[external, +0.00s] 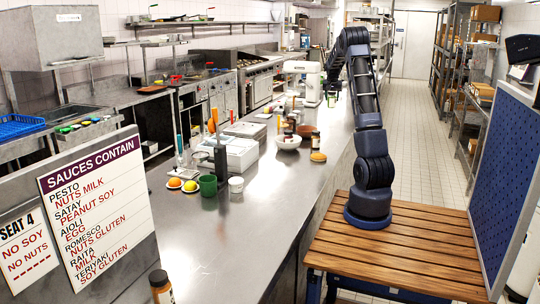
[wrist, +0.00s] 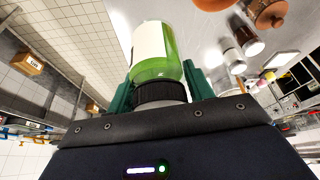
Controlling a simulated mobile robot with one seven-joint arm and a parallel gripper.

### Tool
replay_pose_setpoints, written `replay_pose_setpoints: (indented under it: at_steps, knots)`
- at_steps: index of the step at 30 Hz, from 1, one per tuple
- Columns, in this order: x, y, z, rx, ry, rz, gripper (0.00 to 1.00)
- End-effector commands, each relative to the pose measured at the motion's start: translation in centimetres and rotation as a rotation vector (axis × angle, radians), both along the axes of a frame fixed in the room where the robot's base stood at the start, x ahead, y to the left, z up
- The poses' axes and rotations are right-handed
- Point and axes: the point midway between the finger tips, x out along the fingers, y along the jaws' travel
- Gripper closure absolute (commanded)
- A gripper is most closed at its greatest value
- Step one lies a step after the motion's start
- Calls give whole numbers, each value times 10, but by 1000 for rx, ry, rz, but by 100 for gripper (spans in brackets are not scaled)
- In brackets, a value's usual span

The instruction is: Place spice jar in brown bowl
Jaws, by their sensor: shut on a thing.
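My gripper (wrist: 160,84) is shut on a green jar with a white label and a dark lid, which I take as the spice jar (wrist: 165,69). The green fingers hold it on both sides near the lid end. In the external view my arm reaches over the far part of the counter; the gripper and jar are too small and hidden to make out there. A brown round vessel (external: 305,131), perhaps the brown bowl, stands on the counter beside a white bowl (external: 288,141). A brown round thing (wrist: 268,14) shows at the top right of the wrist view, apart from the jar.
The steel counter (external: 235,240) is clear at the front. A green mug (external: 208,185), a white cup (external: 236,184) and a small orange-topped item (external: 318,157) stand on it. A white mixer (external: 303,80) stands near my arm. A brown-topped bottle (external: 160,287) is front left.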

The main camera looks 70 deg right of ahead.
Motion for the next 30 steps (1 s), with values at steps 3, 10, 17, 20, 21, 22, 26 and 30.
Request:
replay_pose_setpoints:
  at_steps: [3,10,17,20,21,22,26,30]
  knots:
    - [36,2,1,1,0,4,78]
    - [103,11,6,0,0,-4,78]
    - [139,19,7,-2,0,-9,78]
    - [143,20,-1,-1,1,-11,78]
    - [143,20,-8,0,1,-11,78]
    - [143,20,-13,1,2,-12,78]
    - [142,20,-41,1,2,-12,78]
    - [142,20,-72,1,2,-11,78]
